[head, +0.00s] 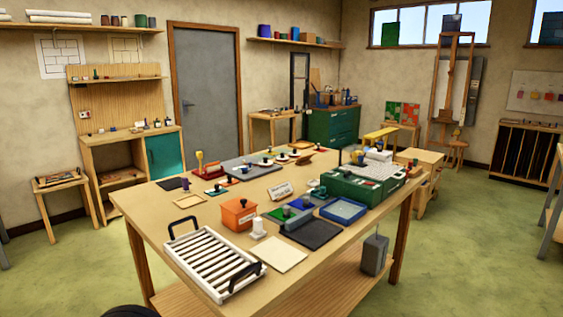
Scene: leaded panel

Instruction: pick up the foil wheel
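I cannot make out for certain which item is the foil wheel; the small things on the wooden worktable (165,225) are too small to tell apart. A small dark purple round piece (185,184) stands near the table's left edge. A red and yellow piece (200,163) stands just beyond it. Several small knobbed pieces sit on and around a grey board (238,171) at the far side. Neither of my grippers shows in the head view.
A white slatted tray (212,265) with black handles lies at the near left. An orange box (239,214), a cream sheet (278,254), a dark grey board (313,232), a blue tray (343,210) and a green case (352,188) crowd the middle and right. The left table edge has bare wood.

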